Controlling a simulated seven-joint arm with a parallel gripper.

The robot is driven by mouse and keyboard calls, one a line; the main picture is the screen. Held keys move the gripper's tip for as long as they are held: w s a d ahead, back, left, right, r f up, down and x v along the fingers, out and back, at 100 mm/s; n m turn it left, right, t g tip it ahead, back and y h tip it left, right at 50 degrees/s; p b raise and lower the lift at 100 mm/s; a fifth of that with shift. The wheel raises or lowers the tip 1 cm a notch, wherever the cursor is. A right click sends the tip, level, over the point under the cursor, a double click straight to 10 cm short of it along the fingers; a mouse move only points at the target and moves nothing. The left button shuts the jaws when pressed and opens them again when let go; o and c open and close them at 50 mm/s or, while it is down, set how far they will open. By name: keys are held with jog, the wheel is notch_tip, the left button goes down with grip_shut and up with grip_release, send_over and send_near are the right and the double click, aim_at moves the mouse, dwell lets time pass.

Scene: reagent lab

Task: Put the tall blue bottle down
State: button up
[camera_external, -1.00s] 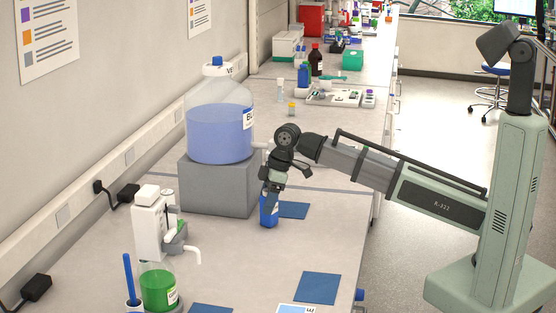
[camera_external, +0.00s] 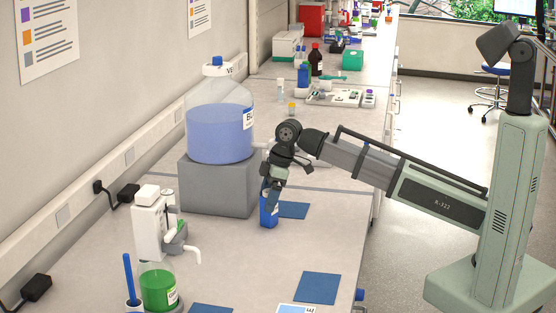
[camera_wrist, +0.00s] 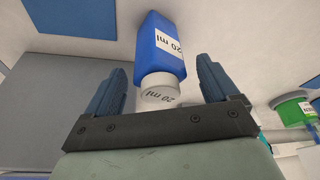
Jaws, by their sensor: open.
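The blue bottle (camera_external: 268,212) stands upright on the bench, just left of a blue mat (camera_external: 293,210). My gripper (camera_external: 271,186) is above the bottle, pointing down. In the wrist view my gripper (camera_wrist: 158,82) is open, with one finger on each side of the bottle and a gap to both. The cap sits between the fingers, near the palm.
A grey block (camera_external: 217,185) carrying a large blue-liquid carboy (camera_external: 219,130) stands close on the left. A white dispenser (camera_external: 150,225) and a green-liquid bottle (camera_external: 158,287) are nearer the camera. Another blue mat (camera_external: 318,287) lies bare at the front right.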

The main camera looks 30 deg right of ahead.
jog(key=v, duration=1)
jog(key=shift+r, duration=0.4)
jog(key=shift+d, duration=0.1)
